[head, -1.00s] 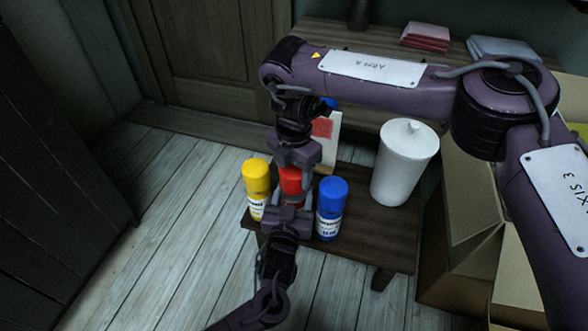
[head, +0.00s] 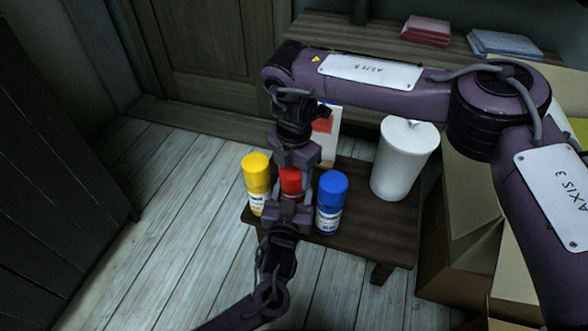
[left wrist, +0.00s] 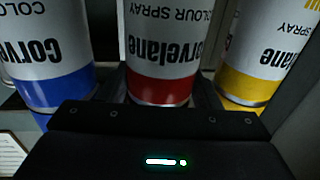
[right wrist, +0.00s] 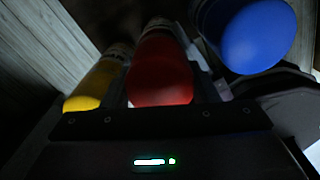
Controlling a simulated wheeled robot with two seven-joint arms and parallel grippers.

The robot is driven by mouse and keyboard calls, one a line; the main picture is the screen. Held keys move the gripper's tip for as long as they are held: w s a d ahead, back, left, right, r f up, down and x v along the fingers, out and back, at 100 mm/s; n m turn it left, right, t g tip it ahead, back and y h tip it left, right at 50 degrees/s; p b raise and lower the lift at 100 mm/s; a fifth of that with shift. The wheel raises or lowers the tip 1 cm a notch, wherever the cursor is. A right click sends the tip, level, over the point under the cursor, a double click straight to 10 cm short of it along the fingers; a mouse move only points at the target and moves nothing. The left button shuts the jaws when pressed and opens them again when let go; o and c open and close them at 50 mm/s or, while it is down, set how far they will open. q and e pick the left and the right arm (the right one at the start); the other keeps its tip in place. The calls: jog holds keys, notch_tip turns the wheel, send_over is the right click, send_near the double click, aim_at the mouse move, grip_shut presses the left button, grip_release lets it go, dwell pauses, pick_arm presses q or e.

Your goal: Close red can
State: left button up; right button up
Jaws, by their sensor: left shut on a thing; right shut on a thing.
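The red can (head: 291,183) stands on the small dark table between the yellow can (head: 256,178) and the blue can (head: 331,198). My right gripper (head: 292,170) comes from above and is shut on its red cap (right wrist: 162,72). My left gripper (head: 290,207) comes from the front, lower down, and is shut on the can's body. In the left wrist view the label and red lower band of the red can (left wrist: 163,60) sit between the fingers. Much of the can is hidden by both grippers in the head view.
The yellow and blue cans stand close on either side. A white lidded canister (head: 404,162) stands at the right of the table (head: 357,232). A card with a red patch (head: 327,135) is behind. Cardboard boxes (head: 465,195) stand at the right.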

pick_arm(q)
jog(key=shift+r, duration=0.1)
pick_arm(e)
jog(key=shift+f, duration=0.65)
dwell(0.4)
jog(key=shift+r, duration=0.5)
jog(key=shift+f, duration=0.6)
dwell(1.2)
jog(key=o, duration=1.1)
jog(key=shift+r, duration=4)
pick_arm(q)
jog(key=o, duration=1.5)
jog(key=shift+c, duration=0.2)
